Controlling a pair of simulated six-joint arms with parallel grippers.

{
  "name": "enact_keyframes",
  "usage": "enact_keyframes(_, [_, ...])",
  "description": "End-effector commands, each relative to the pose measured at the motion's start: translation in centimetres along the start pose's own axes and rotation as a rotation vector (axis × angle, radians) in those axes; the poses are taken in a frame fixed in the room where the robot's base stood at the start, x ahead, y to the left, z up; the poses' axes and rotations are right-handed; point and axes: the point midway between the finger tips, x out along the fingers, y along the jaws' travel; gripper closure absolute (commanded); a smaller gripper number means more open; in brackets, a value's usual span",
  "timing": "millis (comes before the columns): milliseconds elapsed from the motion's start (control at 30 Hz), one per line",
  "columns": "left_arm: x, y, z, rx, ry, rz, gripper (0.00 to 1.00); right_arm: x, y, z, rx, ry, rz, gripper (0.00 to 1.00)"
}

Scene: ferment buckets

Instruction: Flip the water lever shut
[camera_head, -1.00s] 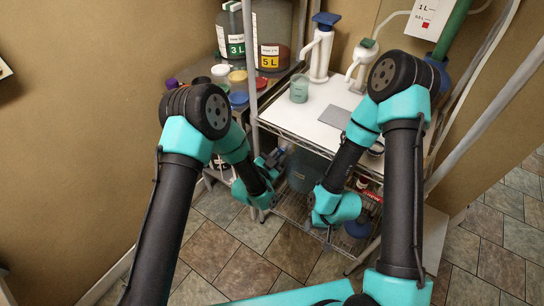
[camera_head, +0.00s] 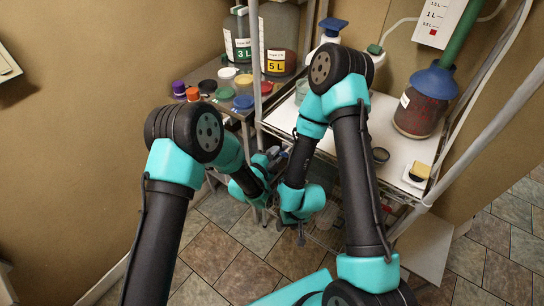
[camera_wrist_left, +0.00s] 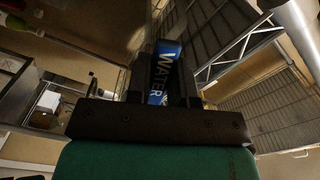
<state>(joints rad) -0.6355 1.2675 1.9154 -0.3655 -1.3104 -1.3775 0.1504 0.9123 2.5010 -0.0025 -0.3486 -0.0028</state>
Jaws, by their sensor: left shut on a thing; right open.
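The water lever (camera_wrist_left: 165,70) is blue with white and black "WATER" lettering. It shows between my left fingers in the left wrist view, and the fingers are shut on it. In the head view my left gripper (camera_head: 274,156) is at the front left of the shelf rack, just under the white top. The lever is too small and covered there to read its angle. My right gripper (camera_head: 299,228) is open, lower and in front of the rack, pointing down. Its fingertips are hard to make out.
A dark side table (camera_head: 222,108) with colored lids and the 3 L (camera_head: 243,52) and 5 L (camera_head: 277,60) jugs stands at the back left. The white rack top (camera_head: 400,165) holds pump bottles and a jar with a blue funnel (camera_head: 419,110). The tiled floor in front is clear.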

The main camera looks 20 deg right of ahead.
Motion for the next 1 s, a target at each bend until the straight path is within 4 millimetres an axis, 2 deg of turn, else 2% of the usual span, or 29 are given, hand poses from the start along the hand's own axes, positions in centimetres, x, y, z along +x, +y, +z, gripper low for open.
enact_keyframes(200, [-0.1,-0.8,0.0,0.188,-0.001,0.001,1.00,0.0,0.0,0.0,0.000,0.000,0.000,0.53])
enact_keyframes(500, [-0.1,-1.4,-0.2,0.359,-0.001,0.000,1.00,0.0,0.0,0.0,0.000,0.000,0.000,0.53])
enact_keyframes(1000, [-0.1,-1.6,-0.3,0.412,-0.001,0.000,1.00,0.0,0.0,0.0,0.000,0.000,0.000,0.53])
